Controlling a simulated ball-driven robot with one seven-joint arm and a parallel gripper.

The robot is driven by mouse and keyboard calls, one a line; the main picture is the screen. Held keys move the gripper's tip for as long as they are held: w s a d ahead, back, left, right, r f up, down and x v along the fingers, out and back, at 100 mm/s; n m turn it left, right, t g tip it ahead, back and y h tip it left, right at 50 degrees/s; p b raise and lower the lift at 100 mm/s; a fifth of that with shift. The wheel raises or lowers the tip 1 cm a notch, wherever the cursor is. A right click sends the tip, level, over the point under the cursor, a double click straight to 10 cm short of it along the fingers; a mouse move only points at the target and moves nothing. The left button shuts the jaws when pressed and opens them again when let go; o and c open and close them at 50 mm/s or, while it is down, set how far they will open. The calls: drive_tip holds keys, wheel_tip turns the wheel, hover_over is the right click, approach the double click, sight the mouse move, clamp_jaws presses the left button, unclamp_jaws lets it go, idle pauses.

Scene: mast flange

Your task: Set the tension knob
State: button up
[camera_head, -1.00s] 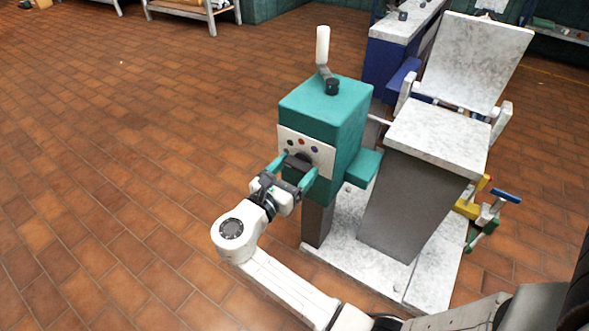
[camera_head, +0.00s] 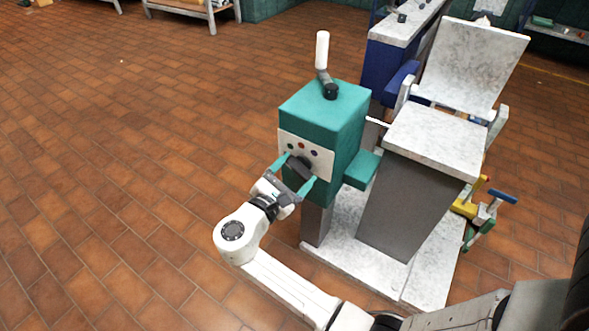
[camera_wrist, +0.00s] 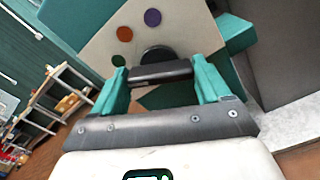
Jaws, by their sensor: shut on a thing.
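The tension knob (camera_head: 301,168) is dark, with a bar-shaped grip, on the pale panel (camera_head: 318,165) of a teal box (camera_head: 330,115). My gripper (camera_head: 296,173) is at the knob, its teal fingers one on each side. In the wrist view the knob (camera_wrist: 160,74) sits between the two fingers of my gripper (camera_wrist: 161,84), which is shut on it. Coloured dots lie around the knob: green (camera_wrist: 118,61), orange (camera_wrist: 124,33) and purple (camera_wrist: 152,17). The fingers and knob bar hide part of the panel, and I cannot tell which dot the knob points at.
A crank with a white handle (camera_head: 322,48) stands on top of the box. A grey pedestal with a pale stone top (camera_head: 436,140) is close on the right, on a pale base slab (camera_head: 344,228). The tiled floor (camera_head: 120,160) at left is clear.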

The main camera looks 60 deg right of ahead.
drive_tip(key=m, duration=0.5)
drive_tip(key=shift+f+m, duration=0.1)
drive_tip(key=shift+m, duration=0.2)
drive_tip(key=m+b, duration=0.1)
drive_tip(key=m, duration=0.3)
drive_tip(key=shift+m+b, duration=0.3)
drive_tip(key=shift+b, duration=0.05)
drive_tip(key=o, duration=1)
drive_tip(key=shift+a, duration=0.1)
drive_tip(key=a+p, duration=0.1)
drive_tip(key=a, duration=0.4)
drive_tip(key=a+p, duration=0.1)
drive_tip(key=a, duration=0.4)
drive_tip(key=shift+s+a+p, duration=0.2)
drive_tip(key=shift+a+p, duration=0.15)
